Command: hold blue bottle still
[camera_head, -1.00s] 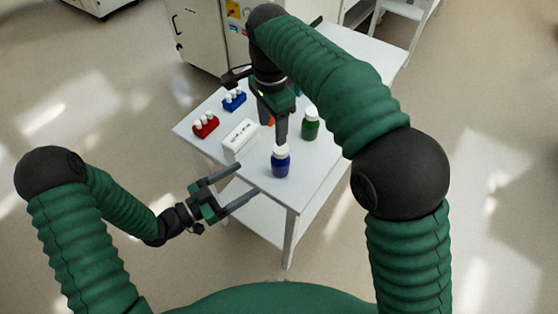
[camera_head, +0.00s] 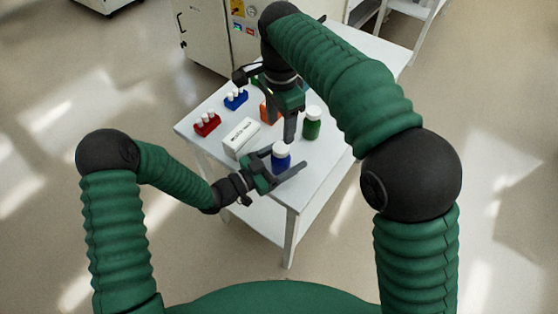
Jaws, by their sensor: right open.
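The blue bottle (camera_head: 281,162) with a white cap stands upright near the front corner of the white table (camera_head: 318,178). My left gripper (camera_head: 285,156) reaches in from the left, with its fingers open on either side of the bottle. The near finger passes in front of the bottle's lower part; the far finger is partly hidden behind it. Contact cannot be made out. My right gripper (camera_head: 279,126) points down above the table, just behind the blue bottle. It is open, and one finger shows clearly.
A green bottle (camera_head: 312,124) with a white cap stands right of my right gripper. A white box (camera_head: 241,138), a red rack (camera_head: 207,124), a blue rack (camera_head: 236,100) and an orange object (camera_head: 267,112) are on the table. A large cabinet (camera_head: 205,35) stands behind.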

